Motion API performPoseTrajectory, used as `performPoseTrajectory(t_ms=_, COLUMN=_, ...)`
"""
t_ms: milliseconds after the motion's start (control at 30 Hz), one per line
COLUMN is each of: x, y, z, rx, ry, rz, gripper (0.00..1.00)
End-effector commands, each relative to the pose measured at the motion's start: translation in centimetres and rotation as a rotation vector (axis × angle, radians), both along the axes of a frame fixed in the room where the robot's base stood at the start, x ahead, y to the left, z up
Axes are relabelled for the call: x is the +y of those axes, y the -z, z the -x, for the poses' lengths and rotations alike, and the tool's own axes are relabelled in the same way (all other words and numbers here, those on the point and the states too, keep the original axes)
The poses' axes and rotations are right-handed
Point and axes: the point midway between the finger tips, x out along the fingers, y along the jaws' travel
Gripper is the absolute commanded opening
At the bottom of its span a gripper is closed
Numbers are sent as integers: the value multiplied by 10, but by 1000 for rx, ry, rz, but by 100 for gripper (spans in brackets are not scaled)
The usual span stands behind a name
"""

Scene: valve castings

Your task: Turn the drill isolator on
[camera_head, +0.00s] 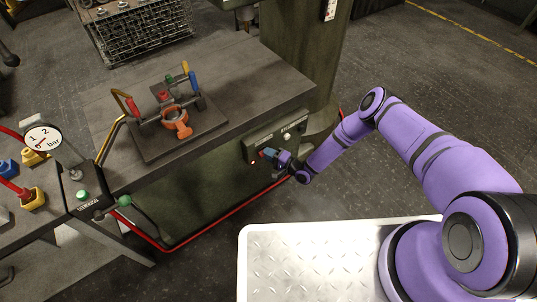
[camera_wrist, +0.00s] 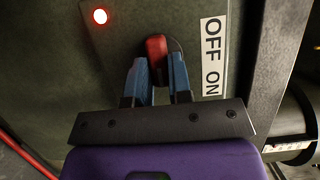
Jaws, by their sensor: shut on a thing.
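A red lamp (camera_wrist: 100,16) glows at the upper left. In the head view, my gripper (camera_head: 268,154) is at the panel (camera_head: 256,144) below the bench edge.
A bench (camera_head: 235,75) stands above the panel, bearing a fixture plate (camera_head: 150,148) with an orange valve casting (camera_head: 176,118). A pressure gauge (camera_head: 43,138) is at the left. A red hose (camera_head: 215,222) runs along the floor below my gripper.

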Motion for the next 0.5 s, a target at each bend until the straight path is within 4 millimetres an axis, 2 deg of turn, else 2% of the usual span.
performPoseTrajectory(t_ms=367, x=-1, y=1, z=0, rx=6, ry=1, rz=-2, gripper=0)
performPoseTrajectory(t_ms=400, x=-1, y=1, z=1, rx=6, ry=1, rz=-2, gripper=21)
performPoseTrajectory(t_ms=500, x=-1, y=1, z=1, rx=6, ry=1, rz=-2, gripper=44)
